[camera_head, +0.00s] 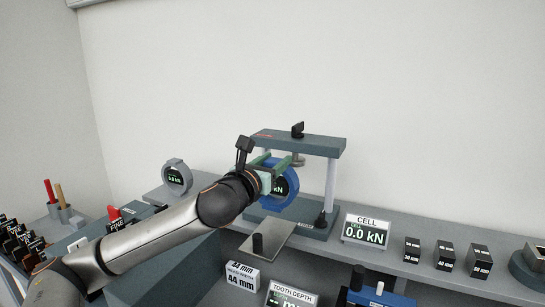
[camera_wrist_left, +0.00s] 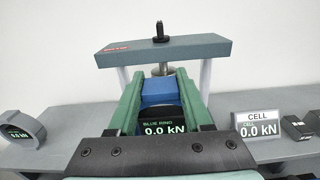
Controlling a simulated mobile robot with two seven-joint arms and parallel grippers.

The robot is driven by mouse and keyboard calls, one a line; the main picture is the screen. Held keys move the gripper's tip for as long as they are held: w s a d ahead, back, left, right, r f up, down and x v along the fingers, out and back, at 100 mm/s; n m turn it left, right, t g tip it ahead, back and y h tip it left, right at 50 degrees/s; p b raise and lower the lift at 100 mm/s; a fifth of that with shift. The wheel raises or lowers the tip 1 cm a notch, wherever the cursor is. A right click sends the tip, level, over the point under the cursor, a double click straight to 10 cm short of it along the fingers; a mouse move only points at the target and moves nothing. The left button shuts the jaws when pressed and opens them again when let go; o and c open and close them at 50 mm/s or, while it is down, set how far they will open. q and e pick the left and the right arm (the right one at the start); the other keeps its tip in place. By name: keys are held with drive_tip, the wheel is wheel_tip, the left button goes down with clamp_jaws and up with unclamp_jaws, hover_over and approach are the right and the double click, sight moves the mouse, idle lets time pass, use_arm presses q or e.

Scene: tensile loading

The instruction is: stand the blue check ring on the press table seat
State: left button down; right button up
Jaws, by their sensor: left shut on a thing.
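The blue check ring (camera_head: 291,187) is in my left gripper (camera_head: 277,165), in front of the press (camera_head: 335,147). In the left wrist view the blue ring (camera_wrist_left: 157,90) sits between the two green fingers, and its display reads 0.0 kN. The left gripper (camera_wrist_left: 158,85) is shut on it. The ring is upright, below the crosshead and its ram (camera_wrist_left: 162,69). The press base (camera_head: 318,232) shows below the ring in the head view. The seat itself is hidden behind the ring and gripper, so I cannot tell whether the ring touches it. My right gripper is not in view.
A grey ring gauge (camera_head: 177,178) stands left on the bench. The CELL display (camera_head: 366,231) reads 0.0 kN, right of the press. Several dark blocks (camera_head: 445,256) stand farther right. A metal plate with a black knob (camera_head: 258,243) lies in front of the press.

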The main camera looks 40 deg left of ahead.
sight(276, 192)
use_arm(q)
drive_tip(key=shift+w+d+r, duration=0.1)
drive_tip(key=shift+d, duration=0.1)
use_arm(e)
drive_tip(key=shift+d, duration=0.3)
use_arm(q)
drive_tip(key=shift+p, duration=0.3)
drive_tip(key=shift+f+b, duration=1.4)
drive_tip(key=shift+f, duration=0.5)
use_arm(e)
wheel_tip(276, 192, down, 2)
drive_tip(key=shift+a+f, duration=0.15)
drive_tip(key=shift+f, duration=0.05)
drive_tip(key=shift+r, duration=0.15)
use_arm(q)
drive_tip(key=shift+p, duration=0.35)
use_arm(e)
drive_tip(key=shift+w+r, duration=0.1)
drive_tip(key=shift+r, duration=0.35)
use_arm(q)
drive_tip(key=shift+f+b, duration=0.55)
drive_tip(key=shift+f, duration=0.3)
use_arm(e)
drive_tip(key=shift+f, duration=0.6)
